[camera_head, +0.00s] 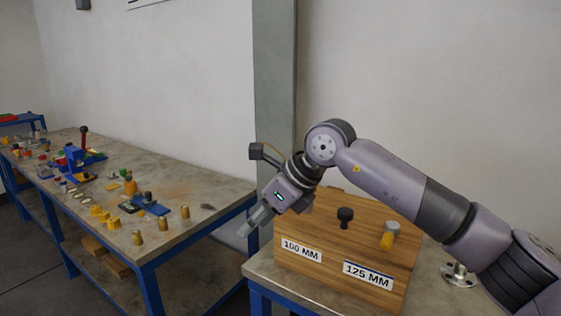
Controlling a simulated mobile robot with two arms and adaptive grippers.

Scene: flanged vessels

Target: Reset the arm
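My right arm comes in from the right and reaches over a wooden box (345,254). Its gripper (252,224) hangs at the box's left side, pointing down and left over the gap between the two tables. I see no object between its fingers, but they are too small and edge-on to tell open from shut. My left gripper is not in view.
The box bears labels "100 MM" and "125 MM", a black knob (345,217) and a yellow-grey plug (390,235). A metal flanged part (458,274) stands right of it. The left workbench (190,203) holds several small parts. A grey column (273,90) stands behind.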

